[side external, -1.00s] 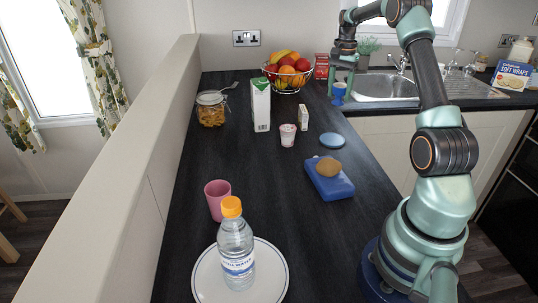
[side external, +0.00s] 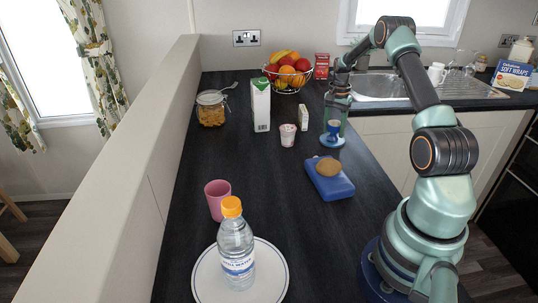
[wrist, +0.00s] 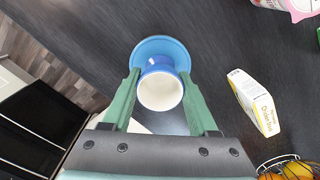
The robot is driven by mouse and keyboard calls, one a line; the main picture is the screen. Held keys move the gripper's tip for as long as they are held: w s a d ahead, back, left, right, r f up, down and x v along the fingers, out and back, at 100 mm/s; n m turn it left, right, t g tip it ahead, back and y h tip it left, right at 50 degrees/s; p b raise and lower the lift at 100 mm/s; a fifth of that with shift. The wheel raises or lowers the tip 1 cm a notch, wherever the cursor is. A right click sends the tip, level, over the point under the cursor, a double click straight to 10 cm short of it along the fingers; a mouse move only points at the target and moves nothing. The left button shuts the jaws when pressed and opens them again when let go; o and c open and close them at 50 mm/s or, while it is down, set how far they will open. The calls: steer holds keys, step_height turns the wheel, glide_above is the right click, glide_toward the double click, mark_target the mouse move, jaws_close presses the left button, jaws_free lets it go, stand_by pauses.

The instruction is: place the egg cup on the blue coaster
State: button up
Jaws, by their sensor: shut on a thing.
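The egg cup (side external: 333,129) is blue outside and white inside. My gripper (side external: 335,118) is shut on it, with one green finger on each side. In the wrist view the cup (wrist: 161,91) shows its open mouth between the fingers (wrist: 160,80). The round blue coaster (side external: 325,140) lies on the dark worktop directly below the cup. In the wrist view the coaster (wrist: 160,44) shows behind the cup, partly hidden by it. The cup looks upright. I cannot tell whether its foot touches the coaster.
A small carton (side external: 303,117) and a yoghurt pot (side external: 288,136) stand left of the coaster. A blue box with a brown sponge or potato-like thing (side external: 328,168) on it lies in front. A fruit basket (side external: 288,75), a tall milk carton (side external: 261,105) and the sink (side external: 385,85) are further back.

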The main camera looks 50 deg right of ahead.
steer(key=o, duration=1.4)
steer(key=shift+f, duration=0.1)
step_height(320, 180, up, 11)
steer(key=w+a+r+n+t, duration=0.1)
steer(key=w+a+r+n, duration=0.25)
steer(key=a+r, duration=0.65)
steer(key=s+a+r+n+t+h, duration=0.1)
steer(key=a+n, duration=0.2)
steer(key=a, duration=0.3)
steer(key=a+r+n+t, duration=0.1)
steer(key=a+r+n, duration=0.1)
steer(key=a, duration=0.3)
steer(key=s+a+n+t, duration=0.1)
steer(key=s+a+n, duration=0.2)
steer(key=a, duration=0.3)
steer(key=s+a+f+n, duration=0.1)
steer(key=s+a+n, duration=0.2)
steer(key=a, duration=0.3)
steer(key=s+a+n+t+y, duration=0.1)
steer(key=s+a+n, duration=0.2)
steer(key=s+a, duration=0.1)
steer(key=shift+a+f+n+t, duration=0.25)
steer(key=shift+a+t, duration=0.05)
steer(key=shift+a, duration=0.6)
